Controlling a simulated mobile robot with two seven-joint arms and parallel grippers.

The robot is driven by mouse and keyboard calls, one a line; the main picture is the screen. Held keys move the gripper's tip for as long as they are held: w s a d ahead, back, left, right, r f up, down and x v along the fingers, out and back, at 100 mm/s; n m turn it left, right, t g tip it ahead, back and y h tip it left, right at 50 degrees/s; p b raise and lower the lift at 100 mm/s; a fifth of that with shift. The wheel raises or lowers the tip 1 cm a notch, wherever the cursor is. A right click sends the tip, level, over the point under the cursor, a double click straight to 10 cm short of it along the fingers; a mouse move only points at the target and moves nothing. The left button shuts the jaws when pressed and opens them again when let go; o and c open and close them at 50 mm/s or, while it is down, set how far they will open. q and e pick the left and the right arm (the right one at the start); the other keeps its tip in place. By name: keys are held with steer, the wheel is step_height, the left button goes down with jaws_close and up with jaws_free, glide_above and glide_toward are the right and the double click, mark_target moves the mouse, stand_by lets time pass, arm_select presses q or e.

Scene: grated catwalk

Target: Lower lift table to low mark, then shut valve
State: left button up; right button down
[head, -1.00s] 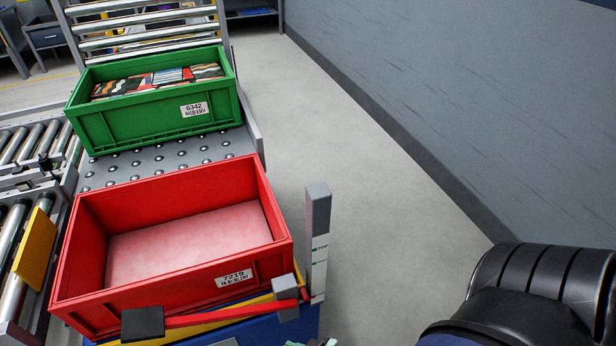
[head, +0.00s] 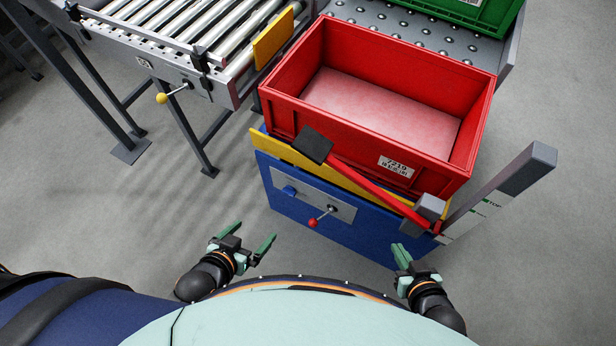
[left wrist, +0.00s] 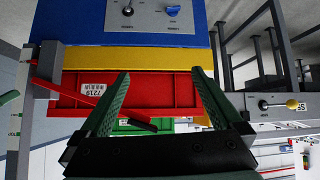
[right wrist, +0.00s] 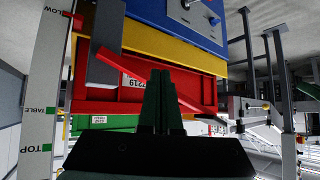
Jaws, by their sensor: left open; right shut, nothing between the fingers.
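The lift table has a blue base (head: 345,235) and a yellow top edge (head: 262,146), with a red crate 7219 (head: 300,108) on it. Its grey front panel (head: 347,211) carries a blue knob (head: 290,190) and a small red-tipped lever (head: 314,222); I cannot tell which is the valve. A long red bar (head: 375,187) with a black end pad (head: 314,145) crosses the front. A marked post (head: 500,195) stands at right; LOW, TABLE and TOP show on it in the right wrist view (right wrist: 40,110). My left gripper (head: 252,240) is open, empty. My right gripper (head: 402,256) is shut, empty. Both are in front of the table, apart from it.
A roller conveyor (head: 190,55) with a yellow-knobbed lever (head: 163,98) and a yellow stop plate (head: 274,38) is at upper left. A ball-transfer table (head: 410,40) holding a green crate (head: 470,12) is behind.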

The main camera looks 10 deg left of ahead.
arm_select(q)
steer(key=w+f+t+b, duration=0.1)
steer(key=w+f+b, duration=0.3)
steer(key=f+b, duration=0.45)
arm_select(e)
steer(key=w+a+r+n+t+y+b, duration=0.2)
steer(key=w+r+n+t+y+b, duration=0.1)
steer(key=w+r+t+b, duration=0.45)
arm_select(q)
steer(key=t+h+b, duration=0.2)
steer(key=h+b, duration=0.2)
steer(key=b, duration=1.1)
glide_toward(289, 192)
arm_select(e)
steer(key=s+a+r+n+t+y, duration=0.3)
steer(key=s+r+n+t+y, duration=0.25)
steer(key=r+n+y, duration=0.35)
arm_select(q)
steer(key=b+x, duration=0.5)
steer(key=x, duration=0.2)
steer(key=shift+f+y, duration=0.3)
steer(key=shift+f, duration=0.05)
arm_select(e)
step_height(289, 192, down, 8)
steer(key=m+g, duration=0.1)
steer(key=m, duration=0.1)
steer(key=shift+a+r+y, duration=0.15)
steer(key=shift+y, duration=0.25)
arm_select(q)
steer(key=shift+w, duration=0.1)
